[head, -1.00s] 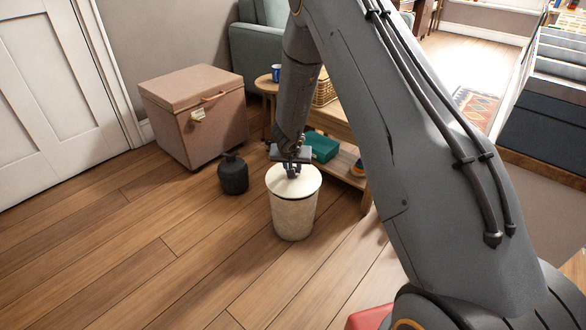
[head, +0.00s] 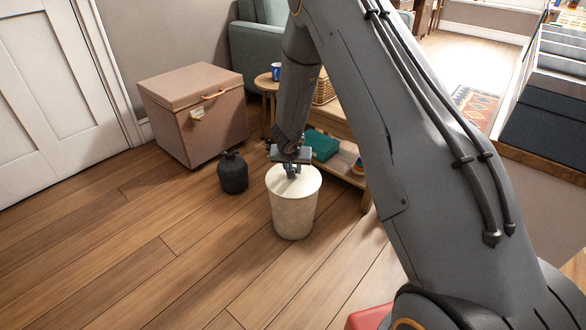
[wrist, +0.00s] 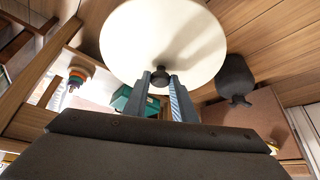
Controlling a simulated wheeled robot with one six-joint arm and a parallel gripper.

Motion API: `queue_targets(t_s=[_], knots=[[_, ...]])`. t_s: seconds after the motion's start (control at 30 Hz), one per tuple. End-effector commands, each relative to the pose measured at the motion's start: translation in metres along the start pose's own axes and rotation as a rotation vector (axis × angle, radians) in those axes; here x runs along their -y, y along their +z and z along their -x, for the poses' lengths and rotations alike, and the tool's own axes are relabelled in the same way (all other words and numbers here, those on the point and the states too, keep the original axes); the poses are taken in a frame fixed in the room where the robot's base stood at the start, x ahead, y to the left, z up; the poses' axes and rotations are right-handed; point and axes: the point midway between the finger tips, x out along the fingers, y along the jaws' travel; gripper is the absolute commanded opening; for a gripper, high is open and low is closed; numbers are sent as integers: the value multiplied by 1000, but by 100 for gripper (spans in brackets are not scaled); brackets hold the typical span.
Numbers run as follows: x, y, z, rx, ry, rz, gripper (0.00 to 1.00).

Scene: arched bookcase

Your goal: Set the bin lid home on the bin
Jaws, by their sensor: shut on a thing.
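The cream round bin lid (head: 280,184) lies across the top of the pale speckled bin (head: 293,216), looking level and lined up with its rim. I cannot tell whether it is fully seated. My gripper (head: 291,173) is directly above the lid, shut on its dark knob. In the wrist view the lid (wrist: 165,35) shows as a large pale disc with the knob (wrist: 160,74) between the fingertips of my gripper (wrist: 161,82). The lid hides the bin there.
A low wooden shelf with a green box (head: 322,147) stands close behind the bin.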

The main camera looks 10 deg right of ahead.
Motion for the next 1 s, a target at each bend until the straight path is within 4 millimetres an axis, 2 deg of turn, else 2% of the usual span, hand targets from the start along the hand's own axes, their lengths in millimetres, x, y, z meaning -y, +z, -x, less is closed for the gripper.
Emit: queue_targets(t_s=[0.47,0.5,0.6,0.87,1.0], knots=[[0,3,-6,0,0,0,0],[0,3,-6,0,0,0,31],[0,3,-5,0,0,0,46],[0,3,-5,0,0,0,46],[0,3,5,0,0,1,46]])
